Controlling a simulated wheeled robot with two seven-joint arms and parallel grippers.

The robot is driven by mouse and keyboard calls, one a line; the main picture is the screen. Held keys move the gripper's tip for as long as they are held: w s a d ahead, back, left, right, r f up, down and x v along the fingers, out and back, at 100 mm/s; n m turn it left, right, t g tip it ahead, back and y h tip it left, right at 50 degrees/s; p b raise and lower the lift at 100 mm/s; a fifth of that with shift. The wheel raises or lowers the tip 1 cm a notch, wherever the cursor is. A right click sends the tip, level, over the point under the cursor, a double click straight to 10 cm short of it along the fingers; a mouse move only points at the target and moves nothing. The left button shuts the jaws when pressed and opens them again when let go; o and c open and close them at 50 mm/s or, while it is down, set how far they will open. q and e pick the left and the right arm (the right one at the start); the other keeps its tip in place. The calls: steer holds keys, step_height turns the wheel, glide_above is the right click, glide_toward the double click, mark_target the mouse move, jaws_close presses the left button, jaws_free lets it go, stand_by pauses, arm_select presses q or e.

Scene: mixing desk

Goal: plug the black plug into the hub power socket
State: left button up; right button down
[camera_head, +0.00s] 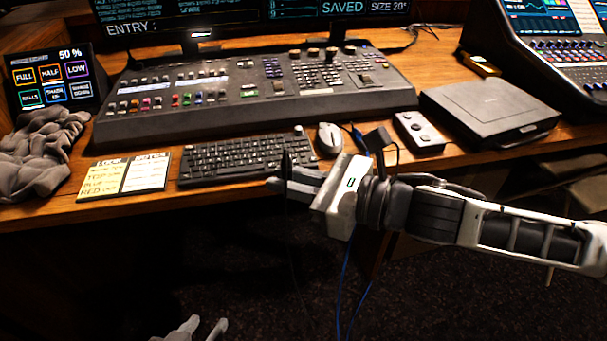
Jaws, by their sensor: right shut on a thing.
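My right gripper (287,183) reaches in from the right, its fingers pointing left, in front of the desk edge near the keyboard. It is shut on a small, dark upright thing (287,162), which looks like the black plug; a thin dark cable seems to hang below it. The fingers hide part of it. A small grey box (419,131) with round marks on its top, possibly the hub, stands right of the mouse; I cannot make out a socket. A black block (377,139) with a cable is beside it. My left gripper (205,327) is low at the bottom edge, fingertips apart, nothing seen between them.
A keyboard (245,157), a mouse (329,138) and a note card (124,174) lie along the desk front. A mixing console (250,108) is behind. A black case (490,107) is at right and a grey cloth (38,150) at left. Blue cables (345,285) hang below the desk.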

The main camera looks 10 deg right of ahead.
steer(key=shift+w+a+f+n+g+y, duration=0.3)
steer(key=shift+a+f+n+g, duration=0.1)
steer(key=shift+g, duration=0.1)
steer(key=shift+a+r+m+t, duration=0.15)
steer(key=shift+r+m+t, duration=0.1)
steer(key=shift+m+t, duration=0.2)
step_height(320, 180, up, 9)
steer(key=w+a+m+t+h, duration=0.1)
steer(key=m+t+h, duration=0.7)
steer(key=m+h, duration=0.3)
steer(key=shift+w+a+f+m+h, duration=0.15)
steer(key=shift+w+a+m+h, duration=0.2)
steer(key=shift+h, duration=1.55)
steer(key=shift+d, duration=0.1)
